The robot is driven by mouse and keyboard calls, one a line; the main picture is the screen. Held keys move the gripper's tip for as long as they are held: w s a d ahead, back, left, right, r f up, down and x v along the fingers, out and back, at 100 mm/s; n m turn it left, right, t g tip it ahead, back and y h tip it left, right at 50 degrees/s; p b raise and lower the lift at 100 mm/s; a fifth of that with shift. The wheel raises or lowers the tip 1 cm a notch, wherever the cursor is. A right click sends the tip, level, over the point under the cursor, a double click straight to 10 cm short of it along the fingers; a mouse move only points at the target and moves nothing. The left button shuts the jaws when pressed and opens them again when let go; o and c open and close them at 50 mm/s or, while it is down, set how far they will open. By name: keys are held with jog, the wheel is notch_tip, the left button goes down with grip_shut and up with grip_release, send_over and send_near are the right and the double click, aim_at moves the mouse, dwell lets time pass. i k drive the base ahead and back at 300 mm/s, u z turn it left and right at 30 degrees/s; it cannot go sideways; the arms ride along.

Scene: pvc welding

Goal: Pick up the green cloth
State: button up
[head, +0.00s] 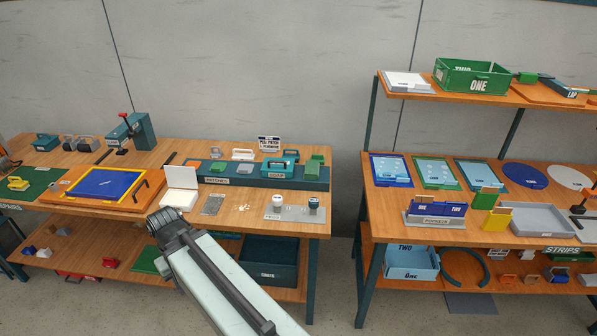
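I cannot tell for sure which green thing is the cloth. A small green block-like item (218,168) and a larger green item (312,168) stand in the long teal tray (255,182) on the left bench. A flat green sheet (146,261) lies on that bench's lower shelf, partly hidden by my arm. My gripper end (167,222) is dark and in front of the bench's front edge, apart from these green items. Its fingers are not clear, and I see nothing held in it.
A white open box (180,187) stands on the bench just beyond my gripper. A blue sheet in a yellow frame (104,183) lies to the left. A right-hand shelf unit (372,196) holds trays and a green crate (470,77). Bare floor (342,270) separates the two.

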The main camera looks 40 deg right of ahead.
aim_at(312, 169)
jog(key=u, duration=0.1)
jog(key=i, duration=0.9)
jog(key=z, duration=0.05)
